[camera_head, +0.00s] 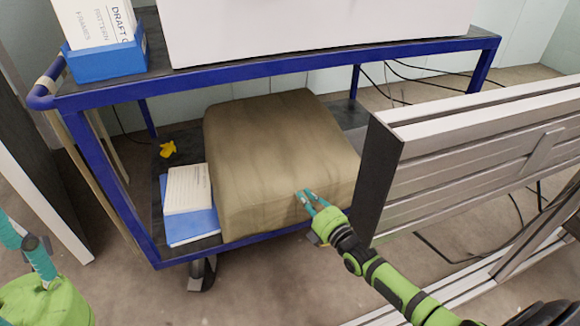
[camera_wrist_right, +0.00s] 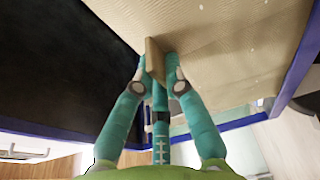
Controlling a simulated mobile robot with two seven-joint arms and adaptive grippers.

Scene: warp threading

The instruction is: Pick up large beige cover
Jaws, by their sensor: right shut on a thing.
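The large beige cover (camera_head: 270,150) is a bulky, box-shaped cloth form on the lower shelf of the blue cart. My right gripper (camera_head: 307,196) is at its front face, near the lower right. In the right wrist view, the teal fingers (camera_wrist_right: 160,75) are shut on a thin beige flap that stands out from the cover (camera_wrist_right: 215,45). The cover appears to rest on the shelf. Part of my left gripper (camera_head: 22,240) shows at the left edge, apart from the cover; its fingertips are cut off.
A white booklet (camera_head: 187,188) and blue folder (camera_head: 192,226) lie left of the cover, with a yellow item (camera_head: 168,149) behind them. The blue cart (camera_head: 270,70) has a top rail above. A grey metal frame (camera_head: 470,160) stands close on the right.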

